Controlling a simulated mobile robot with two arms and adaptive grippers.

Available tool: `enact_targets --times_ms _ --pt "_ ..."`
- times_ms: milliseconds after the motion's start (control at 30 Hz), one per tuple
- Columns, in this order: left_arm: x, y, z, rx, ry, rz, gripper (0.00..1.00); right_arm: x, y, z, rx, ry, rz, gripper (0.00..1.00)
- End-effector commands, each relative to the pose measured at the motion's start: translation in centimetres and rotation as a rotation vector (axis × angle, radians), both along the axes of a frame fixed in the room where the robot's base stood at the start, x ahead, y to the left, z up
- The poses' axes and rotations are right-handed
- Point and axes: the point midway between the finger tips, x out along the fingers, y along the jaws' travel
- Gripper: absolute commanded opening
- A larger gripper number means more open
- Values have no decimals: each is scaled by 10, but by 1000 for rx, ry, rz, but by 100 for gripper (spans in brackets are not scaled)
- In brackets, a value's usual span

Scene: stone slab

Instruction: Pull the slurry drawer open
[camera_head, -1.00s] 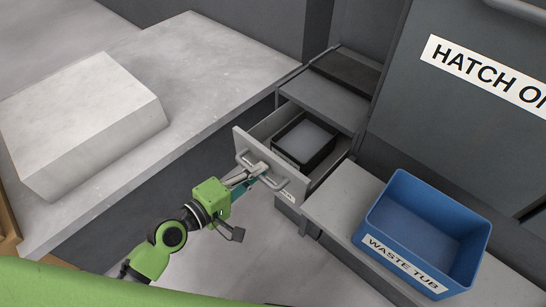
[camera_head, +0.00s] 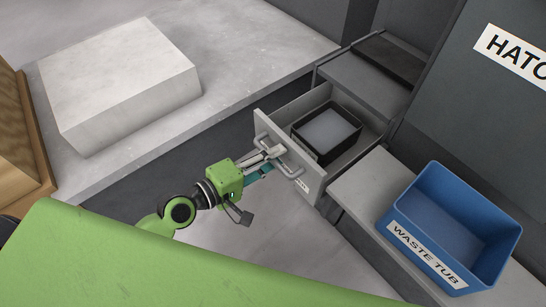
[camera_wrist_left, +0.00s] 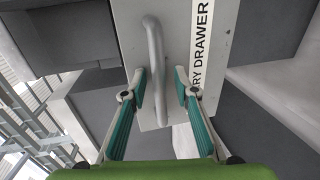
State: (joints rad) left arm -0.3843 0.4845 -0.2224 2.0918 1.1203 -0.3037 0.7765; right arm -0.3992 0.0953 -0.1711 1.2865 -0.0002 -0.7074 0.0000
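The slurry drawer's light grey front (camera_head: 312,181) stands pulled well out from the cabinet. Its curved bar handle (camera_head: 292,169) faces my left gripper (camera_head: 269,162). In the left wrist view the handle (camera_wrist_left: 154,55) runs between the two teal fingers of the left gripper (camera_wrist_left: 161,80), which are spread apart. Gaps show on both sides of the bar, the wider one on the right. The label on the drawer front (camera_wrist_left: 216,12) reads "RY DRAWER", its start hidden. A black tray with a grey surface (camera_head: 327,131) sits inside the drawer. My right gripper is not in view.
A blue waste tub (camera_head: 455,225) stands on a grey ledge (camera_head: 372,180) right of the drawer. A pale block (camera_head: 120,80) rests on the stone slab (camera_head: 235,60) at the left. Floor (camera_head: 290,235) shows clear below the drawer front.

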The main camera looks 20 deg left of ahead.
Motion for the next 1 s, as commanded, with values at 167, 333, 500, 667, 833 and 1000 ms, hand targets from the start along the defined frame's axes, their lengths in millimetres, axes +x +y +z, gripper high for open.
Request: enact_targets --times_ms 167,333,500,667,833,1000 --pt "0 0 0 -1 -1 0 27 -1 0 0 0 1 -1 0" --pt "-5 4 1 3 -1 -1 27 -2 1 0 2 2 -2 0" --pt "-24 17 5 5 3 -4 27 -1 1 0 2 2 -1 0" --pt "-42 29 9 5 4 -5 27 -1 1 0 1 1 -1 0" --pt "-52 37 13 6 0 -6 27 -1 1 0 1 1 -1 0" --pt "-63 45 15 6 1 -4 27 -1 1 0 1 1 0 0"
